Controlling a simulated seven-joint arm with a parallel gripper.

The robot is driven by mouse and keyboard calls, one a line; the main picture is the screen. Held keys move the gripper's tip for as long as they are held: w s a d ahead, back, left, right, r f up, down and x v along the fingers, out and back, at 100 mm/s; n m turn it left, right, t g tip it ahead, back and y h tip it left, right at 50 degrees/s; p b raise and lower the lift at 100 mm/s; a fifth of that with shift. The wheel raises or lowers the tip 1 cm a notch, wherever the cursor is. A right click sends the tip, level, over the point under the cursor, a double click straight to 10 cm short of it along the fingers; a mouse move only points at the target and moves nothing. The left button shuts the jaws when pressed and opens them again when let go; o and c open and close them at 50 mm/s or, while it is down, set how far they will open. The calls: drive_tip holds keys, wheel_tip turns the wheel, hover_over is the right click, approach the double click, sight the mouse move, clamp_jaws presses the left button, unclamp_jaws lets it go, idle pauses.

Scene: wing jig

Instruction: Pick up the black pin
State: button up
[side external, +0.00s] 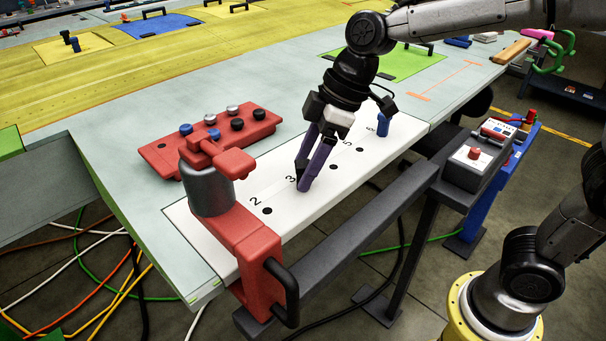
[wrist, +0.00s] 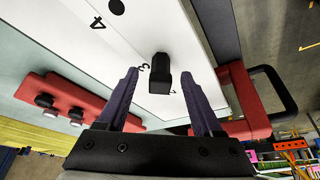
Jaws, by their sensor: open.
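A black pin (wrist: 160,76) stands in the white numbered strip (wrist: 195,25), beside the printed 3, in the wrist view. My gripper (wrist: 160,72) is open, with one dark purple finger on each side of the pin. Gaps show between the pin and both fingers. In the side view my gripper (side external: 302,180) is low over the strip near the 3, and its fingers largely hide the pin. Other black pins (side external: 258,114) sit in the red block (side external: 160,160) at the back left of the strip.
The red block also holds blue and grey pins. A blue pin (side external: 383,125) stands at the strip's far end, near the 6. A red clamp (side external: 245,240) with a grey cylinder (side external: 208,188) occupies the near end. Holes by 2, 4 and 5 look empty.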

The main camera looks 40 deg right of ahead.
drive_tip(key=shift+x, duration=0.8)
drive_tip(key=shift+c, duration=0.3)
clamp_jaws()
drive_tip(key=shift+r, duration=0.1)
